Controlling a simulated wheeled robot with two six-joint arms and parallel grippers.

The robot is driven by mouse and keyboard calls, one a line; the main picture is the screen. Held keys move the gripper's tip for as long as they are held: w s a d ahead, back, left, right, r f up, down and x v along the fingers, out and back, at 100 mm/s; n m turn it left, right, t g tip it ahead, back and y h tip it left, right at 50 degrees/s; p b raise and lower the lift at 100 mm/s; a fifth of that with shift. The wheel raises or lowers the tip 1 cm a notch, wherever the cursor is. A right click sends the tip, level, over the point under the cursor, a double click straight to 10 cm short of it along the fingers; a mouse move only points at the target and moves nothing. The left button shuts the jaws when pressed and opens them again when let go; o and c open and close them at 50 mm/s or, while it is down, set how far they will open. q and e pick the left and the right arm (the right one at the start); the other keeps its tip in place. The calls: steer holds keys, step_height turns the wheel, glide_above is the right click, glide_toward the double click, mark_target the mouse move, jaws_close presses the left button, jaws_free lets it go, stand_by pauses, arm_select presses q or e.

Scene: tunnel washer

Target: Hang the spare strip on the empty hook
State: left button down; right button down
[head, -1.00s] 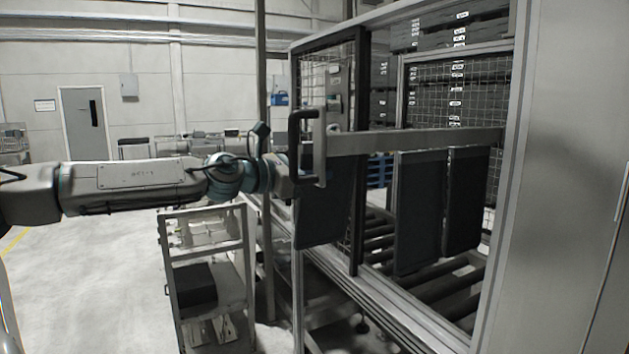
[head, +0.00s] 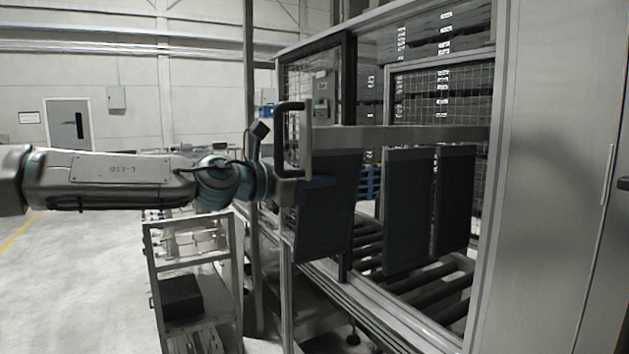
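My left gripper (head: 310,184) reaches in from the left, at the upper part of a dark strip. This spare strip (head: 328,222) hangs down almost upright under the left part of the metal rail (head: 400,138). The gripper looks shut on it, though the fingertips are hard to make out. The strip's top edge is close below the rail; I cannot tell whether it touches a hook. Two more dark strips, one (head: 408,220) and another (head: 454,200), hang side by side further right under the rail. The hooks are too small or hidden to see. My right gripper is out of view.
A black handle (head: 281,135) stands at the rail's left end. A mesh panel (head: 300,90) and dark post are behind the spare strip. A roller conveyor (head: 425,285) runs below. A cart (head: 152,275) with a dark box stands lower left. A grey cabinet wall closes the right.

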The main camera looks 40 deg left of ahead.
arm_select(q)
steer(key=d, duration=0.1)
steer(key=s+d+f, duration=0.1)
steer(key=d, duration=0.1)
steer(key=shift+s, duration=0.15)
stand_by(0.4)
steer(key=shift+d, duration=0.1)
stand_by(0.4)
